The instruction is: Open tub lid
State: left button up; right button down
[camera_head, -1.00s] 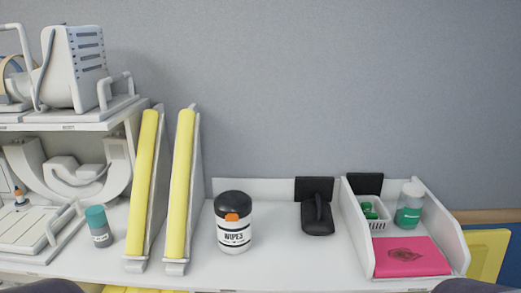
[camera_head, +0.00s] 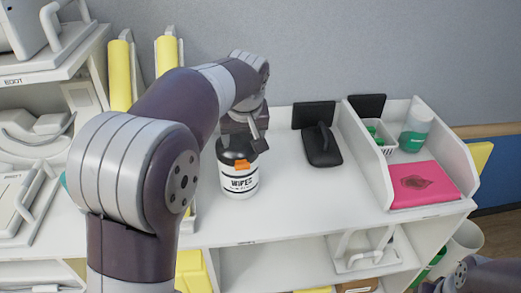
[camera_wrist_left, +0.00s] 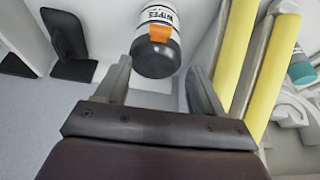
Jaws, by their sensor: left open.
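The tub (camera_head: 238,180) is a white wipes canister with a black lid (camera_head: 236,150) and an orange tab (camera_head: 242,166) on its front. It stands upright on the white counter. My left gripper (camera_head: 246,136) is just above and behind the lid in the head view, its arm covering part of the scene. In the left wrist view the open fingers (camera_wrist_left: 158,68) lie either side of the black lid (camera_wrist_left: 155,60), with gaps showing. I cannot tell whether a finger touches it. My right gripper does not show.
A black handled block (camera_head: 321,147) stands to the right of the tub. Farther right is a white tray (camera_head: 372,170) with a pink packet (camera_head: 424,184) and a bottle (camera_head: 415,128). Yellow rolls (camera_head: 120,76) stand to the left. The counter in front of the block is clear.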

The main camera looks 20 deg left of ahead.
aim_at(242, 164)
pick_arm(q)
jog(key=p+x, duration=0.1)
jog(key=x, duration=1)
jog(key=shift+s+d+f+p, duration=0.1)
jog(key=shift+s+p, duration=0.1)
jog(key=shift+p, duration=0.15)
jog(key=shift+d+f, duration=0.1)
jog(key=shift+f, duration=0.4)
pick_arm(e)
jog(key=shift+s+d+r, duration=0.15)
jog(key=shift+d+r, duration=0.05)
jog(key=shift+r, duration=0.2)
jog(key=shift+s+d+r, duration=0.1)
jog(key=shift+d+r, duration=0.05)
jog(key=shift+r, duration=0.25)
